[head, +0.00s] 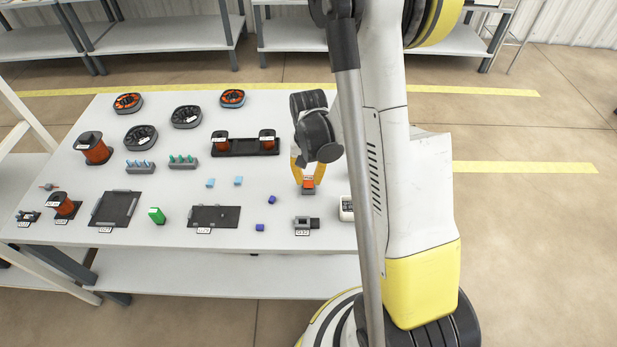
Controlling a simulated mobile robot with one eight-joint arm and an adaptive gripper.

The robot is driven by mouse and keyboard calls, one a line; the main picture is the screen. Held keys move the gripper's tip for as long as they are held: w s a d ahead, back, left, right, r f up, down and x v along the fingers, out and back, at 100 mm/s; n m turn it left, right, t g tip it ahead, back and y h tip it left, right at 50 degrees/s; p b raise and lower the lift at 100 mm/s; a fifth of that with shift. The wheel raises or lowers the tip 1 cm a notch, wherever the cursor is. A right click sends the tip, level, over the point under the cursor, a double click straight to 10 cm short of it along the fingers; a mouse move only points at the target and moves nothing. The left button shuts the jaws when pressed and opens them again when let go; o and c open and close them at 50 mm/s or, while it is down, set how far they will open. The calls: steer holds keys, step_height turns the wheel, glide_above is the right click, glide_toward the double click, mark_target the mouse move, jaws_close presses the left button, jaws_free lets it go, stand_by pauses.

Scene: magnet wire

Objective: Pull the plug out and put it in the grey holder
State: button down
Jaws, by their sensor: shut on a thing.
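My gripper (308,180), with yellow fingers, points down at the right part of the table. It is shut on a small orange-red plug (308,184). The plug sits at or just above a small grey block (308,191); I cannot tell whether it is still seated in it. The fingers hide part of the plug.
A white box (346,208) is partly hidden behind my arm.

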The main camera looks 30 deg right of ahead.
steer(key=shift+f+b, duration=0.3)
steer(key=shift+f, duration=0.05)
steer(key=c, duration=1.2)
jaws_free()
steer(key=shift+r, duration=0.1)
steer(key=shift+r+p, duration=1.75)
steer(key=shift+r, duration=0.7)
step_height(320, 180, up, 12)
